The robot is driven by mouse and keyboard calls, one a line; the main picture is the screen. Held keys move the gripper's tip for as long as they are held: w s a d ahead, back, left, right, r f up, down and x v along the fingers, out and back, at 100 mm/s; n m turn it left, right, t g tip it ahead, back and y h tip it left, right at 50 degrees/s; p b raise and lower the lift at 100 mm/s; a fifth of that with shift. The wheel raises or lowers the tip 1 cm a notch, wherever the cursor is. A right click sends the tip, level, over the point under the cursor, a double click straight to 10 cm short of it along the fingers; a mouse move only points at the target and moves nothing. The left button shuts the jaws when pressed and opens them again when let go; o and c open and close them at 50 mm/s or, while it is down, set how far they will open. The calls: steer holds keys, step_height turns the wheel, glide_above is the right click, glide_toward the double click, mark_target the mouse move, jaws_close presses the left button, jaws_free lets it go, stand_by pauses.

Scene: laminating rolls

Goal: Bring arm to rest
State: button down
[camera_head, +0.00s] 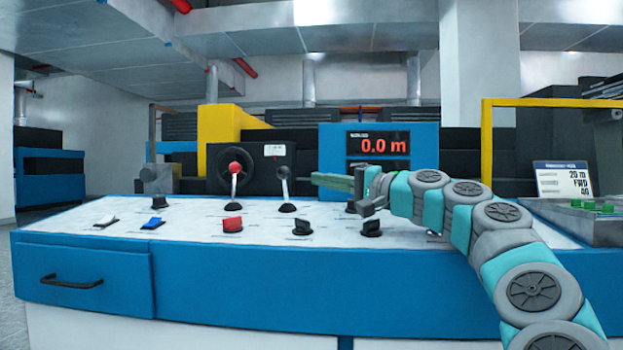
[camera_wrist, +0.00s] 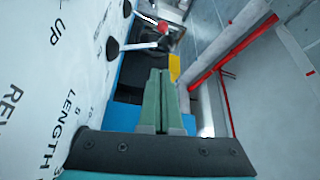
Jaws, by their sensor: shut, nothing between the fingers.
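My gripper (camera_head: 335,181) is shut and empty, with its green fingers level and pointing left above the white control panel (camera_head: 270,228). My arm reaches in from the lower right of the head view.
A red-knobbed lever (camera_head: 234,180) stands left of the grey one. Behind is a blue display (camera_head: 378,145) reading 0.0 m. A yellow rail (camera_head: 487,140) stands at right.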

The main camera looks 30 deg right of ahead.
steer(key=v, duration=0.2)
steer(key=shift+s+d+f, duration=0.25)
steer(key=shift+s, duration=0.05)
steer(key=shift+a, duration=0.1)
